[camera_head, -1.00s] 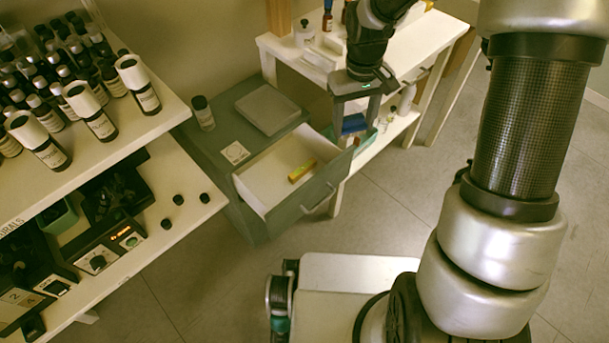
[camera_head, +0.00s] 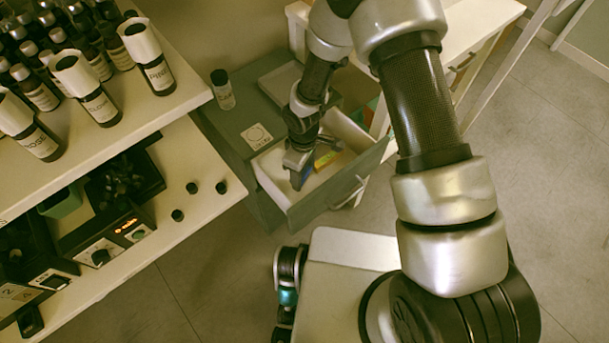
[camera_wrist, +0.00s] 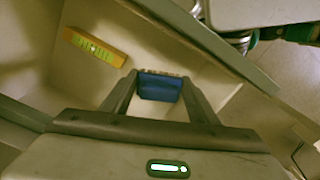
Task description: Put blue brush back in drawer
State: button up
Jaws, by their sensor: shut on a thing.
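The blue brush (camera_wrist: 160,87) is between the fingers of my gripper (camera_wrist: 158,92) in the wrist view, with a row of bristles along its far edge. My gripper is shut on it. In the head view my gripper (camera_head: 299,178) points down over the open drawer (camera_head: 268,187), near its left part, and the blue brush shows at the fingertips (camera_head: 296,180). The drawer's pale inside also shows in the wrist view (camera_wrist: 185,55). I cannot tell exactly how high the brush is above the drawer floor.
A yellow level with an orange body (camera_head: 326,160) lies in the drawer, beside my gripper; it also shows in the wrist view (camera_wrist: 95,47). A bottle (camera_head: 222,90) stands on the grey cabinet top (camera_head: 232,125). Shelves with bottles and devices stand at left.

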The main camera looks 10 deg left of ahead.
jog(key=shift+w+f+b, duration=0.1)
jog(key=shift+f+b, duration=0.55)
jog(key=shift+f, duration=2.55)
jog(key=shift+f, duration=0.25)
jog(key=o, duration=1)
jog(key=shift+r, duration=0.1)
jog(key=shift+r, duration=0.1)
notch_tip(320, 180, up, 12)
jog(key=p, duration=0.3)
jog(key=shift+r, duration=0.15)
